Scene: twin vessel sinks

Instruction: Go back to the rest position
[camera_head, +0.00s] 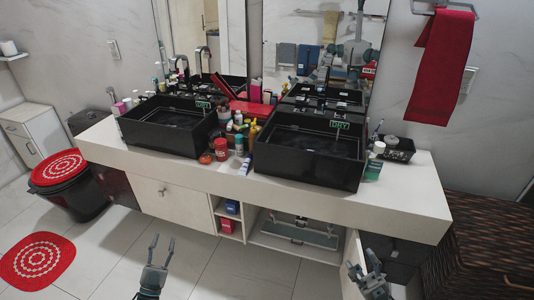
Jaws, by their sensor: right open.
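My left gripper (160,251) is at the lower middle-left of the head view, above the tiled floor and in front of the vanity. Its two fingers are spread, with nothing between them. My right gripper (363,269) is at the lower right, in front of the vanity's open lower part. Its fingers are apart and it holds nothing that I can see. It overlaps a pale panel, perhaps an open cabinet door; I cannot tell whether they touch.
The white vanity counter (408,200) carries a left black sink (160,138), a right black sink (300,165) and several bottles between them. A woven chest (480,245) stands at the right.

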